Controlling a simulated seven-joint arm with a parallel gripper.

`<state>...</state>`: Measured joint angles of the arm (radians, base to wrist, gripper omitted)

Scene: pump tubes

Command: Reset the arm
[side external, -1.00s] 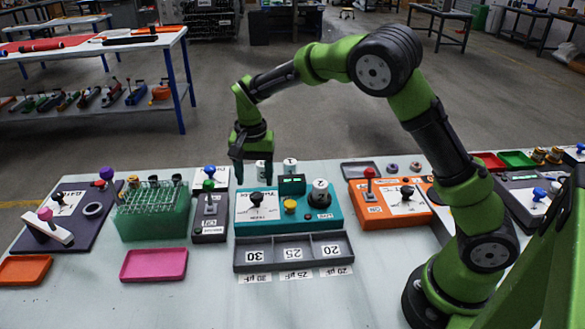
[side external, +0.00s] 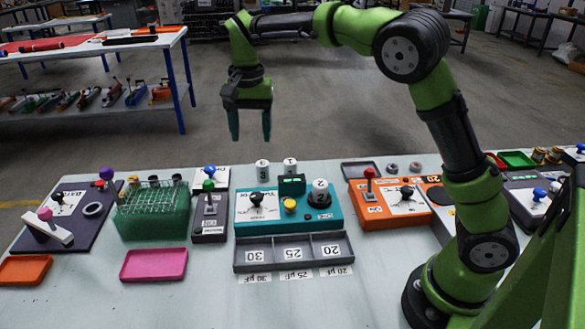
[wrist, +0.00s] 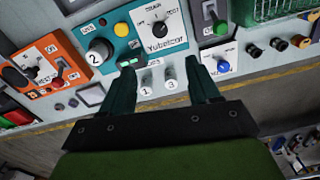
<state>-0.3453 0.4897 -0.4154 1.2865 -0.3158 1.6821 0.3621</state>
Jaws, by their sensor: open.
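My green arm holds my gripper (side external: 250,122) high above the back edge of the bench, behind the teal device (side external: 290,217). Its two dark teal fingers point down and stand apart, with nothing between them. In the wrist view my gripper (wrist: 163,95) also shows open and empty. Beyond its fingertips lie two white-topped cylinders, one marked 1 (wrist: 147,86) and one marked 3 (wrist: 171,80). A larger one marked 2 (side external: 319,192) sits on the teal device's round dark socket.
A grey three-part tray (side external: 293,264) lies in front of the teal device. A green tube rack (side external: 153,219) and a pink tray (side external: 154,264) are to the left. An orange device (side external: 390,213) is to the right. The air around my gripper is clear.

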